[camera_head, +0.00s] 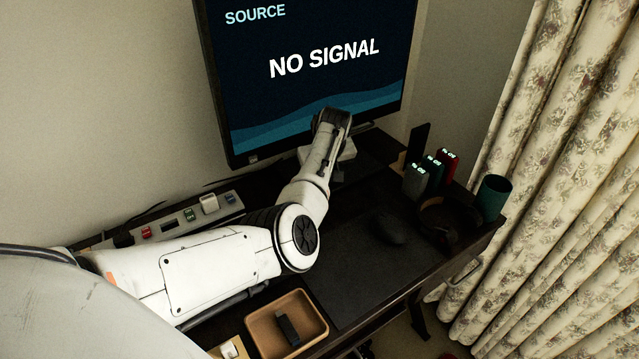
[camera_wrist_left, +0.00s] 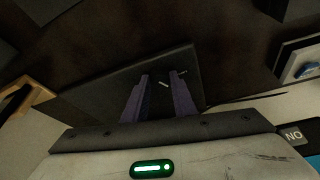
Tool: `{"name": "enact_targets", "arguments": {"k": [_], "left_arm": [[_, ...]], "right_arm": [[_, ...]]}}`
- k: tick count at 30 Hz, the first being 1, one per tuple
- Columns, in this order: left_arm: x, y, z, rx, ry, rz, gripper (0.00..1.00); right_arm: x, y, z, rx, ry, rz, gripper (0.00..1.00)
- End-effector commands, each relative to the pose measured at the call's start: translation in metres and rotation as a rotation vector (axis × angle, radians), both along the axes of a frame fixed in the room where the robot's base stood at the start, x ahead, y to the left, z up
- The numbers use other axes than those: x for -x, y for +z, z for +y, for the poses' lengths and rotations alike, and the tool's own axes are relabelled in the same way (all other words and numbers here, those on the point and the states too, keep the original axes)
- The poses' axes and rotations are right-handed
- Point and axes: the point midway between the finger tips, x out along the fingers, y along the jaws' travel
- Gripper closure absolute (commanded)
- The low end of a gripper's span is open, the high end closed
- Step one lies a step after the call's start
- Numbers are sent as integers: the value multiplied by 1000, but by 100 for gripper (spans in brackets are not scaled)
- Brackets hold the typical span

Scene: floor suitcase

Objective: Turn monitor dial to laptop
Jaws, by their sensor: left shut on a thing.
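The monitor (camera_head: 310,75) stands at the back and its screen reads "SOURCE" and "NO SIGNAL". My left arm reaches in front of it, and my left gripper (camera_head: 343,152) is low by the screen's lower edge, its fingertips hidden in the head view. In the left wrist view, the two fingers of my left gripper (camera_wrist_left: 160,78) are shut on a dark thing, apparently the dial (camera_wrist_left: 162,92), over a dark flat surface. Small white marks show by the fingertips; I cannot read the dial's setting. No laptop can be made out. My right gripper is out of view.
A power strip (camera_head: 178,222) with plugs lies along the wall. A brown tray (camera_head: 322,326) is at the desk's front. A mouse (camera_head: 389,229), headphones (camera_head: 440,238), a teal cup (camera_head: 494,197) and several small lit devices stand to the right. Curtains (camera_head: 560,190) hang beyond.

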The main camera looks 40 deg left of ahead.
Motion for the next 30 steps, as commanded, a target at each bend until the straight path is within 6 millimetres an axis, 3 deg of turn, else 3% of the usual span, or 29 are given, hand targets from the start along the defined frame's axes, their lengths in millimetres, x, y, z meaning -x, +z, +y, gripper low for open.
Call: {"name": "enact_targets", "arguments": {"k": [1, 10, 19, 30], "left_arm": [[-1, -6, 0, -1, 42, 1, 98], [-3, -7, -1, 0, 296, -2, 98], [-4, -5, -1, 0, 458, 0, 98], [-4, -1, -1, 1, 522, 1, 98]], "right_arm": [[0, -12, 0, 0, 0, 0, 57], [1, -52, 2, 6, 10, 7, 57], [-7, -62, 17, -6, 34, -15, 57], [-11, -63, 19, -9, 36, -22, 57]]}}
